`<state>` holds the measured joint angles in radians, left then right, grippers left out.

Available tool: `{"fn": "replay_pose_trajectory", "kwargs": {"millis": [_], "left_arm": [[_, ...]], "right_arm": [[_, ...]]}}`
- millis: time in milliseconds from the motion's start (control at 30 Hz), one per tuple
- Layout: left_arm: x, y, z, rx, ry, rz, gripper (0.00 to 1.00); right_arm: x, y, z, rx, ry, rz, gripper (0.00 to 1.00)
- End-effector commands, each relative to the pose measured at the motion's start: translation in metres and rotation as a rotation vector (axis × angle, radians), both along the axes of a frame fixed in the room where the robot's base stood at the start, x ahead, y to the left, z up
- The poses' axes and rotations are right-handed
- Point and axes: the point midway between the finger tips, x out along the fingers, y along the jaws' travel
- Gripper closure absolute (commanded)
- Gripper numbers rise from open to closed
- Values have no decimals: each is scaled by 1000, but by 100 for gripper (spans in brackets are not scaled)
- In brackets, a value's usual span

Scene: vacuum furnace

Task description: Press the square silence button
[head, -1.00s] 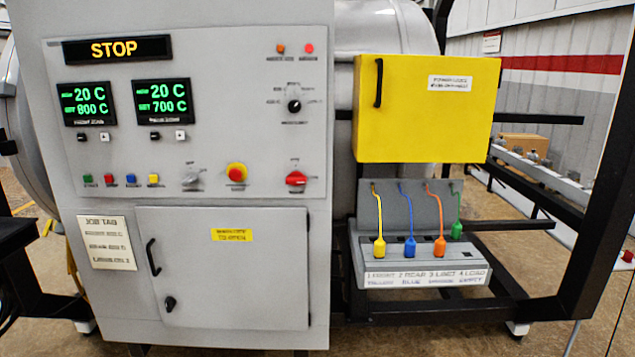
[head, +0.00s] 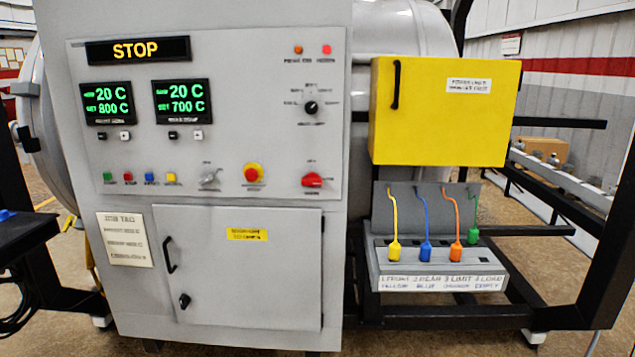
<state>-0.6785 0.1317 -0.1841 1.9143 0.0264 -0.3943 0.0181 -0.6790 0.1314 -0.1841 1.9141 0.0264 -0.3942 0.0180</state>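The grey control panel (head: 225,115) faces me on the left half of the head view. Along its lower left is a row of small push buttons: green (head: 108,177), red (head: 129,178), blue (head: 151,178) and a squarish yellow one (head: 171,178). The small labels under them are too blurred to read for certain, so I cannot confirm which is marked silence. The display (head: 138,50) reads STOP. Neither of my grippers is in view, and nothing touches the panel.
Right of the buttons are a grey selector (head: 209,179), a red mushroom button on yellow (head: 252,174) and a red rotary switch (head: 313,180). A closed door (head: 240,275) lies below. A yellow box (head: 440,115) and a rack with coloured plugs (head: 440,283) stand right.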

Motion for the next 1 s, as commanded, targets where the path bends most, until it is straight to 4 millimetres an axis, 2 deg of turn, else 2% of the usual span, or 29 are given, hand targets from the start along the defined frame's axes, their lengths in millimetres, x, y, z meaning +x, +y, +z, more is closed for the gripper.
{"fn": "replay_pose_trajectory", "kwargs": {"millis": [67,333,1000], "left_arm": [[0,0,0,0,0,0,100],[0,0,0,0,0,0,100],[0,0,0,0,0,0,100]], "right_arm": [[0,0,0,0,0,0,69],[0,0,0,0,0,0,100],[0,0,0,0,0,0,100]]}}
